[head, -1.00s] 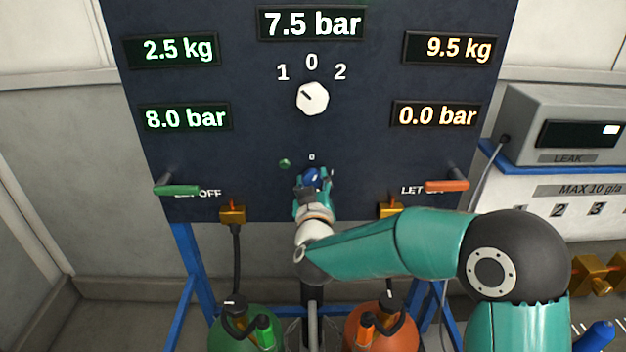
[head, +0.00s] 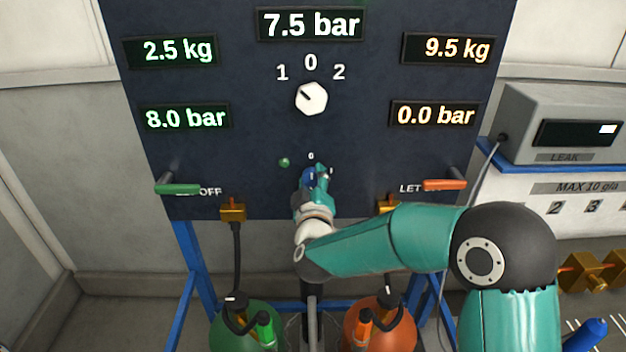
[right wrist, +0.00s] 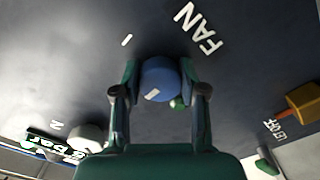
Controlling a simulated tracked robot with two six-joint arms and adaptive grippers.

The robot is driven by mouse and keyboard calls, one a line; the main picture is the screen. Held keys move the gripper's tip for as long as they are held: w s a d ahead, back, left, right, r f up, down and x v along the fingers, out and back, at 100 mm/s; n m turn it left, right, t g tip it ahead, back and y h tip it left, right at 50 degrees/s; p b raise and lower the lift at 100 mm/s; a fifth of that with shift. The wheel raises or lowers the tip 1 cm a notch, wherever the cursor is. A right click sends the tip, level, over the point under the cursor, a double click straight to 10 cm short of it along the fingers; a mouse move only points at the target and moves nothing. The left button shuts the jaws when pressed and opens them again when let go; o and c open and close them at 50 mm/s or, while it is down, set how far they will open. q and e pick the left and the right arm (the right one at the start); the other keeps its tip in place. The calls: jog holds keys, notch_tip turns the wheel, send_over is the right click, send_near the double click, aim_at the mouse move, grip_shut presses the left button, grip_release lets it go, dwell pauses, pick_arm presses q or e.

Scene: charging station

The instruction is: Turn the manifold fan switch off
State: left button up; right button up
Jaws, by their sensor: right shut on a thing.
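The fan switch is a round blue knob (head: 308,181) low on the dark panel (head: 260,140), below a small 0 label (head: 311,156). My right gripper (head: 316,178) is shut on it and partly covers it in the head view. In the right wrist view the blue knob (right wrist: 158,76) sits between the two fingers of the gripper (right wrist: 160,88). Its white mark is towards the palm side, which is roughly up the panel. The FAN label (right wrist: 198,28) and a 1 mark (right wrist: 127,40) show beside it. My left gripper is not in view.
A small green lamp (head: 284,162) is left of the knob. A white selector (head: 311,98) is above. A green lever (head: 177,189) and an orange lever (head: 444,185) flank the panel. Green (head: 246,330) and orange (head: 382,330) cylinders stand below.

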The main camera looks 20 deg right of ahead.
jog(key=shift+a+f, duration=0.1)
jog(key=shift+f, duration=0.1)
jog(key=o, duration=1.1)
jog(key=shift+o, duration=0.2)
jog(key=shift+r, duration=0.1)
jog(key=v, duration=1.2)
jog(key=shift+s, duration=0.1)
